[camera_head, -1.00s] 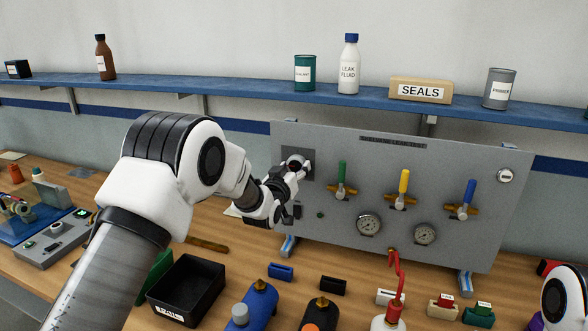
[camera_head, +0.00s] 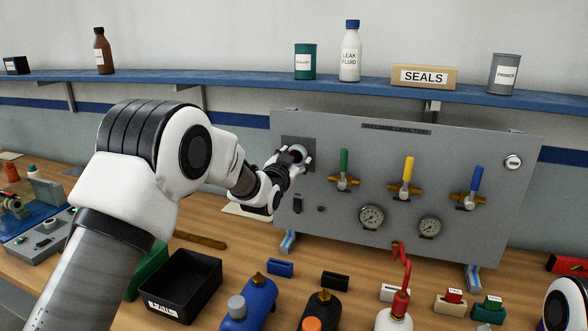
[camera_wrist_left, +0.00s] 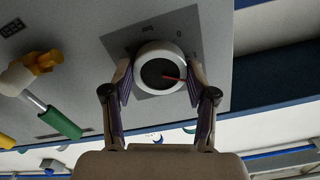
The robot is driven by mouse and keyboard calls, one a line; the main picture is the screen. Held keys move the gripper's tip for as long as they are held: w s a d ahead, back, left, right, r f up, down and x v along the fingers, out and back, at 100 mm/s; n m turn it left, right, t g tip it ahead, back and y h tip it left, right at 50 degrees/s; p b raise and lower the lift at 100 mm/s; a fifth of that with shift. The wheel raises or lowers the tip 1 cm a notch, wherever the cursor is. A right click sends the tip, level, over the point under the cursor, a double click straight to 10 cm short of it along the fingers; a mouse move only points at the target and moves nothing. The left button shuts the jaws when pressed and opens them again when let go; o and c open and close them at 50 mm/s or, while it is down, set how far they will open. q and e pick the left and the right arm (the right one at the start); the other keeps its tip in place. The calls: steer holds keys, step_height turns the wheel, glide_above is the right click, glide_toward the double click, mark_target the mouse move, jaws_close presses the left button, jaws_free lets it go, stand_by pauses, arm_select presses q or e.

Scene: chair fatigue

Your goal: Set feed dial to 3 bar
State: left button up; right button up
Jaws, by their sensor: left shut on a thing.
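The feed dial (camera_head: 297,152) sits on a dark square plate at the upper left of the grey panel (camera_head: 455,225). In the left wrist view the dial (camera_wrist_left: 149,55) is a white round knob with a dark face and a red pointer line directed to the picture's right. Some scale marks show around it, including a 0; the rest are too small or hidden to read. My left gripper (camera_head: 302,162) is shut on the dial, with one finger on each side in the wrist view (camera_wrist_left: 160,80). My right gripper is out of view.
Green (camera_head: 344,163), yellow (camera_head: 408,170) and blue (camera_head: 476,180) valve handles stand right of the dial, above two gauges (camera_head: 371,217). A black switch (camera_head: 297,204) sits below the dial. Bottles and a black tray (camera_head: 180,285) occupy the bench front.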

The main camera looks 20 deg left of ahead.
arm_select(q)
steer(key=shift+m+b, duration=3.7)
steer(key=shift+m, duration=2)
steer(key=shift+r, duration=0.1)
steer(key=o, duration=1.2)
steer(key=shift+c, duration=0.2)
steer(key=s, duration=1.1)
steer(key=shift+s+a, duration=0.2)
steer(key=shift+s, duration=0.2)
